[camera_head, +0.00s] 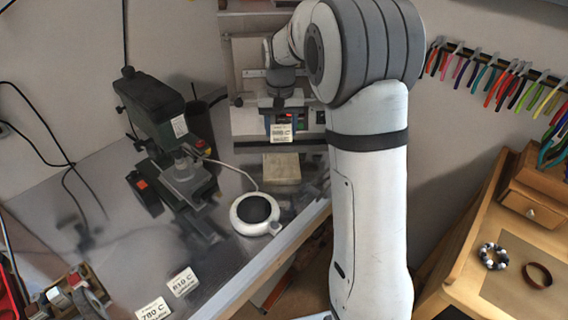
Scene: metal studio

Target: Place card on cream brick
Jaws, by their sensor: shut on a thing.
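My gripper (280,115) points down at the upper middle of the head view. It is shut on a small cream card (281,133) with dark print ending in "C"; the other characters are too small to read. The cream brick (282,169) lies on the metal bench below the card in the picture. The card appears apart from the brick and above it. The fingertips are small and partly lost against the dark equipment behind them.
Two more printed cards, "810 C" (183,283) and "780 C" (153,310), stand at the bench's front left. A round white device with a dark top (255,209) sits in front of the brick. A dark green machine (160,120) stands at left. A wooden bench (520,265) is at right.

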